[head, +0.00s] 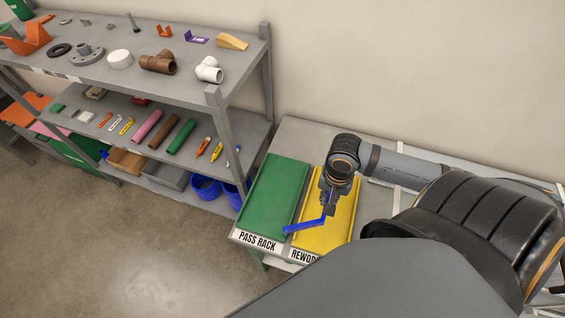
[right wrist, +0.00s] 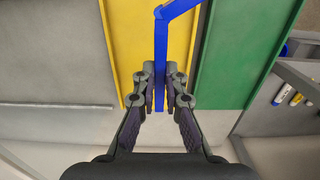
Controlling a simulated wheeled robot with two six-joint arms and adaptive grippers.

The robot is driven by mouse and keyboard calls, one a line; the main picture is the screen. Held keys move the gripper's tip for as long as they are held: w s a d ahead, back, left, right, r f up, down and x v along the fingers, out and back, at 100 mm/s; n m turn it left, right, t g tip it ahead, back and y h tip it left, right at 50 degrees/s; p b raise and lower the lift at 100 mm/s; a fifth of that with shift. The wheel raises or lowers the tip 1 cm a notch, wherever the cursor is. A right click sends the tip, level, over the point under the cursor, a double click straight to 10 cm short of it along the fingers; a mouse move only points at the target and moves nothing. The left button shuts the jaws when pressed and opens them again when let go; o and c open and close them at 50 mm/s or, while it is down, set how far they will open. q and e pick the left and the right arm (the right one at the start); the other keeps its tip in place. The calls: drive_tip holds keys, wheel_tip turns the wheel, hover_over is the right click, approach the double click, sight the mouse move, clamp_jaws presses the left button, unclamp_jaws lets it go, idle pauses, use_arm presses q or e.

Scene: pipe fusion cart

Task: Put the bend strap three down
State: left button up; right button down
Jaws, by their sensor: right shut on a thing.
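A blue bent strap (head: 305,225) is in my right gripper (head: 331,200), above the yellow tray (head: 312,240) of the rework rack. In the right wrist view my right gripper (right wrist: 160,97) is shut on the strap's straight leg (right wrist: 160,55), and the other leg angles off toward the green tray. In the head view the strap's free end reaches over the edge of the green pass rack tray (head: 268,195). The strap's height above the trays is hard to tell. My left gripper is not in view.
The two trays lie side by side on a grey table (head: 310,135). Both look empty where visible. A grey shelf unit (head: 190,85) to the left holds fittings, pipe pieces and markers. My right arm covers the table's right side.

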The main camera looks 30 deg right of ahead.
drive_tip(key=shift+w+d+f, duration=0.1)
drive_tip(key=shift+w+d, duration=0.25)
drive_tip(key=shift+s+a, duration=0.1)
drive_tip(key=a, duration=0.2)
hover_over(285, 201)
drive_tip(key=f, duration=0.8)
drive_tip(key=shift+s+d+f, duration=0.1)
drive_tip(key=shift+s+f, duration=0.05)
drive_tip(key=shift+s, duration=0.25)
drive_tip(key=shift+w+f, duration=0.15)
drive_tip(key=shift+f, duration=0.1)
wheel_tip(285, 201, down, 3)
drive_tip(key=shift+w+f, duration=0.1)
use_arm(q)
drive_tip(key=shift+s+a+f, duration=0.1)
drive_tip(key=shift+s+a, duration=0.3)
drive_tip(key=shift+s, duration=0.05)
use_arm(e)
drive_tip(key=shift+w+f, duration=0.1)
drive_tip(key=shift+f, duration=0.05)
